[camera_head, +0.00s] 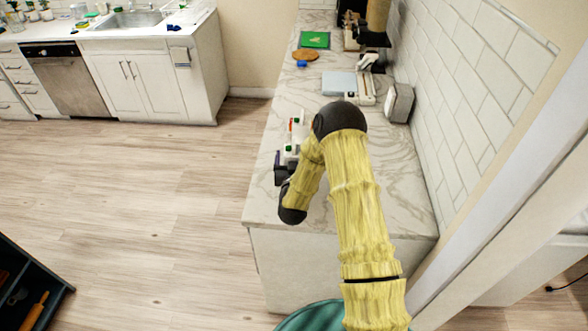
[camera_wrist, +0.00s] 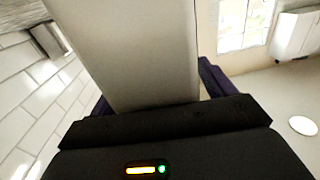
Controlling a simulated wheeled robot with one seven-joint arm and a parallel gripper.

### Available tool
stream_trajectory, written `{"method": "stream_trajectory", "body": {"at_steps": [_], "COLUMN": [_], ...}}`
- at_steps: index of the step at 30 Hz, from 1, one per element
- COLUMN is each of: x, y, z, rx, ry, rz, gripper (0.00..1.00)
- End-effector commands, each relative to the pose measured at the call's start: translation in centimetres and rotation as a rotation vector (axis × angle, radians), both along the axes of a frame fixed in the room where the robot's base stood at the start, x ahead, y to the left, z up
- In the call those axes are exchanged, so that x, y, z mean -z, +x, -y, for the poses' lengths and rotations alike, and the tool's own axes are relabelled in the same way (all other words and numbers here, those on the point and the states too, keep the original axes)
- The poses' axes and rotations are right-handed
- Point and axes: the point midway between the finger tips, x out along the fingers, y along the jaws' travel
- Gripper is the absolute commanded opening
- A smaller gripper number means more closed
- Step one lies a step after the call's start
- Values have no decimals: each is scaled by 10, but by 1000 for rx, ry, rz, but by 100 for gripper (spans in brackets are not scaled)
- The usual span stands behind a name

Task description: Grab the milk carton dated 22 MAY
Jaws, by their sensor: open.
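White cartons with green caps stand near the left edge of the marble counter in the head view, partly hidden by my arm. One carton (camera_head: 291,149) is right beside my gripper (camera_head: 281,166); another white carton (camera_head: 297,122) with a red mark is a little farther back. In the wrist view, a plain pale carton side (camera_wrist: 130,50) fills the space between the two dark purple fingers of my gripper (camera_wrist: 155,85). The fingers are open, one on each side of it. No date is readable in either view, so I cannot tell which carton is dated 22 MAY.
The counter (camera_head: 395,185) runs along a white tiled wall on the right. A grey toaster-like box (camera_head: 398,102), a pale blue board (camera_head: 339,83) and a round wooden board (camera_head: 305,54) lie farther back. Open wooden floor (camera_head: 150,195) is on the left.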

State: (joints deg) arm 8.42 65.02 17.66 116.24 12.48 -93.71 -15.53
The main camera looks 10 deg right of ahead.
Motion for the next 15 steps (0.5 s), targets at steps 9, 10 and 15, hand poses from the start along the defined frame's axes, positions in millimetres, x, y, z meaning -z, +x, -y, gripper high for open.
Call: {"method": "stream_trajectory", "body": {"at_steps": [9,10,15], "x": [0,0,-2], "y": [0,0,1], "z": [0,0,0], "rx": [0,0,0], "ry": [0,0,0], "rz": [0,0,5], "gripper": [23,17,8]}}
